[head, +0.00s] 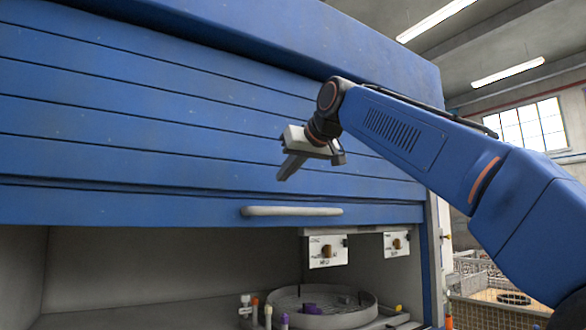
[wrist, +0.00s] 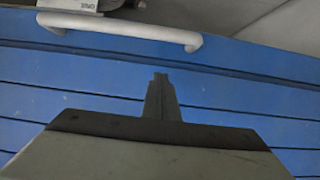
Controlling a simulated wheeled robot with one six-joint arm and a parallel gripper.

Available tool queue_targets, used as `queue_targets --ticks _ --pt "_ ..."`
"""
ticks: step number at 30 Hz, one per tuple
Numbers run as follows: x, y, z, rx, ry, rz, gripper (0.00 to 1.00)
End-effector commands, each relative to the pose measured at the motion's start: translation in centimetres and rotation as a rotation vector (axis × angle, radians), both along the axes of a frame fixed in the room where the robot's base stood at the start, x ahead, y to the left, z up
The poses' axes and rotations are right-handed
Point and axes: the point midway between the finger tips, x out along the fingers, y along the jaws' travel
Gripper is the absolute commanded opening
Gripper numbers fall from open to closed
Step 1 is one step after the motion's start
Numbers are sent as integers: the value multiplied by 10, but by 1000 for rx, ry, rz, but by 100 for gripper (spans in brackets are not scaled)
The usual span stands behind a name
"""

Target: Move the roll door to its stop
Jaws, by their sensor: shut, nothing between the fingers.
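The roll door (head: 150,140) is a blue slatted shutter, partly raised, with an open gap below its bottom edge. A pale bar handle (head: 292,211) runs along its lowest slat. The handle also shows near the top of the wrist view (wrist: 120,26). My gripper (head: 286,176) is in front of the slats, above the handle and apart from it. In the wrist view the fingers (wrist: 160,80) are together and empty, pointing toward the handle with blue door behind them.
Inside the cabinet is a round grey turntable tray (head: 330,322) with a purple item on it. Several small coloured-cap tubes stand nearby. Two white labelled boxes (head: 327,251) (head: 396,244) hang under the door edge. A wire basket (head: 490,290) stands at the right.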

Motion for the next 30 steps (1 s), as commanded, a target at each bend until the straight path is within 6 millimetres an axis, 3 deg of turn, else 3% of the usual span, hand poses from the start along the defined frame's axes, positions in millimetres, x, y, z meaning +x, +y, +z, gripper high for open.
queue_targets --ticks 10,21,30 --pt "37 25 -22 -1 1 -1 0" --pt "31 20 -50 -1 1 -1 0" --pt "29 19 -60 0 0 -1 0"
